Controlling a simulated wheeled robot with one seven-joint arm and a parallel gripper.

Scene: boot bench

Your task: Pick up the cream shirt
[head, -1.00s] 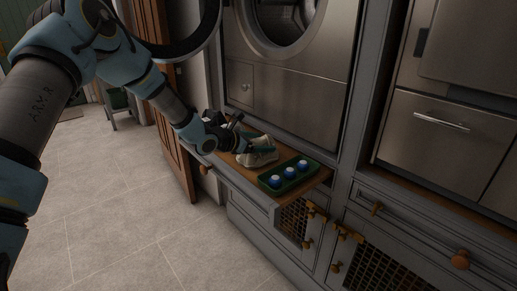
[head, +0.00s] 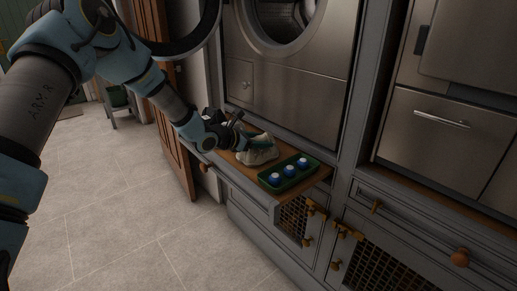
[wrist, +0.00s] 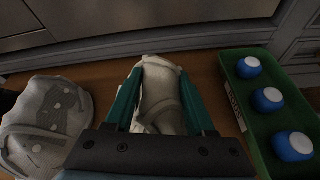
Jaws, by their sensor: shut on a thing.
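The cream shirt (head: 258,155) is a crumpled bundle on the wooden pull-out board (head: 303,187) below the washing machine. It also shows in the wrist view (wrist: 159,92), between the two green fingers. My gripper (head: 262,143) reaches in from the left, and in the wrist view my gripper (wrist: 160,85) is shut on the shirt, one finger along each side. The shirt's lower part is hidden behind the gripper body. I cannot tell whether it is clear of the board.
A green tray (head: 268,185) with three blue-and-white round items stands right of the shirt. A grey-white crumpled cloth (wrist: 45,120) lies left of the gripper. The washing machine (head: 290,90) rises behind the board, its round door open. Floor in front is clear.

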